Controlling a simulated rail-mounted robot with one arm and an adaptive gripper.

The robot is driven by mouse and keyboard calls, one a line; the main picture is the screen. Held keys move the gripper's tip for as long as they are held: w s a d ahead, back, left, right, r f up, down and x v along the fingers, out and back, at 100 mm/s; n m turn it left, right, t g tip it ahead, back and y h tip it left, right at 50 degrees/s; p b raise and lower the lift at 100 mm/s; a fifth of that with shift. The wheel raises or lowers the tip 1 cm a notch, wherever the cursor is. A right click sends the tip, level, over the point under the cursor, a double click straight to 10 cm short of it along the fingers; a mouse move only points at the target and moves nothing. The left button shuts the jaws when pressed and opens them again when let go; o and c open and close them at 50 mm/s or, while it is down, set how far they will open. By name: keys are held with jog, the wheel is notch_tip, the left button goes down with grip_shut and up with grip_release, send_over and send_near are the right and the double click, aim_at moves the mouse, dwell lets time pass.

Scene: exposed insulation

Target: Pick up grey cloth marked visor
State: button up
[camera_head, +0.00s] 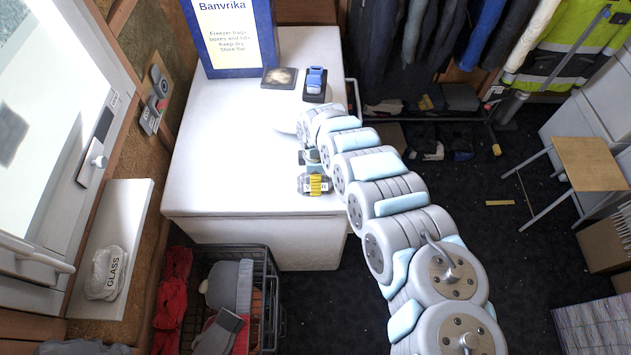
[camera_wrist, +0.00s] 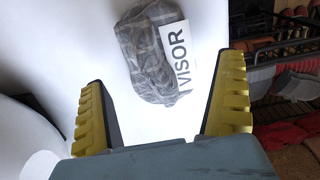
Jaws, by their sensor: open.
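The grey cloth (camera_wrist: 146,58) is a crumpled bundle with a white label reading VISOR. It lies on a white surface (camera_wrist: 75,30) in the upper middle of the wrist view. My gripper (camera_wrist: 163,72) is open, with its two yellow ridged fingers spread wide and nothing held between them. The cloth is ahead of the fingers, nearer the right one, with no clear contact. In the head view my gripper (camera_head: 315,184) is over the front part of the white chest (camera_head: 225,150); I cannot clearly make out the cloth there.
A blue-framed sign (camera_head: 235,35), a dark tray (camera_head: 279,79) and a blue item on a dark base (camera_head: 315,82) stand farther back. A wire basket of clothes (camera_head: 265,285) stands below the front edge. A cloth marked GLASS (camera_head: 106,274) lies on the left ledge.

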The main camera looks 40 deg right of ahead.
jog(key=shift+f, duration=1.5)
jog(key=shift+d+f, duration=0.1)
jog(key=shift+f, duration=0.25)
jog(key=c, duration=1)
